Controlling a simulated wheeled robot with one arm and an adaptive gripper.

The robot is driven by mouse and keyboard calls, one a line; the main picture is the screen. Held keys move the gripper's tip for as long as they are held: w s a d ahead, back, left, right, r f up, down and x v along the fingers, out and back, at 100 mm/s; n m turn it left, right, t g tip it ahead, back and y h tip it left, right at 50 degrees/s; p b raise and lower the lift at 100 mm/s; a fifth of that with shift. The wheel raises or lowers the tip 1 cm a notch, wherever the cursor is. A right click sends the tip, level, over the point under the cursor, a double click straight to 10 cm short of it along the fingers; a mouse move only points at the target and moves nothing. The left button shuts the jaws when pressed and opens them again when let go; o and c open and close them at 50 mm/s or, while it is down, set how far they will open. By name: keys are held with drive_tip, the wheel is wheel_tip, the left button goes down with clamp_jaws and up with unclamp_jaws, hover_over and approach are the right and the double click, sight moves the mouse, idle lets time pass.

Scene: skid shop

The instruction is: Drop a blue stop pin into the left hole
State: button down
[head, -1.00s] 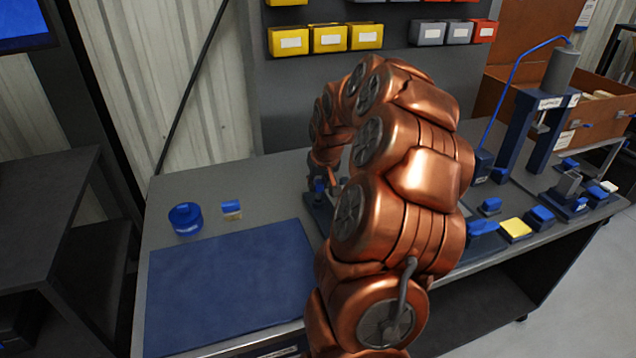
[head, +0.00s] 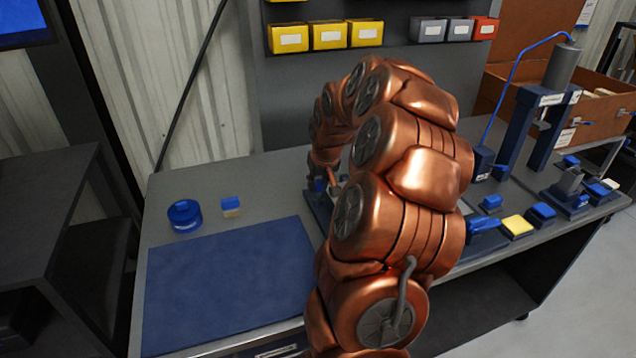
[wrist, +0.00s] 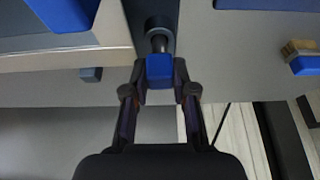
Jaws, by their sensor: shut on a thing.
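In the wrist view my gripper (wrist: 160,88) is shut on the blue head of a stop pin (wrist: 160,70). The pin's grey shank (wrist: 159,43) points away from the fingers toward a dark round collar (wrist: 159,25) on a dark fixture. I cannot tell whether the shank is in the collar or only in line with it, nor which hole this is. In the head view my arm hides most of the fixture (head: 316,208), and my fingertips and the pin are not clear.
A blue mat (head: 230,285) covers the bench's front left. A blue round container (head: 184,216) and a small blue-topped block (head: 231,207) stand behind it. A press frame (head: 540,125) and several small blue and yellow blocks are at the right. Yellow bins (head: 328,36) hang behind.

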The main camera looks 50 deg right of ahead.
drive_tip(key=shift+f+b, duration=0.75)
drive_tip(key=shift+b, duration=0.15)
idle(0.6)
idle(0.3)
drive_tip(key=c, duration=0.9)
unclamp_jaws()
drive_tip(key=shift+o, duration=0.5)
drive_tip(key=o, duration=0.3)
drive_tip(key=shift+o, duration=0.2)
drive_tip(key=shift+r, duration=0.15)
drive_tip(key=shift+r+p, duration=0.55)
drive_tip(key=shift+r, duration=2.85)
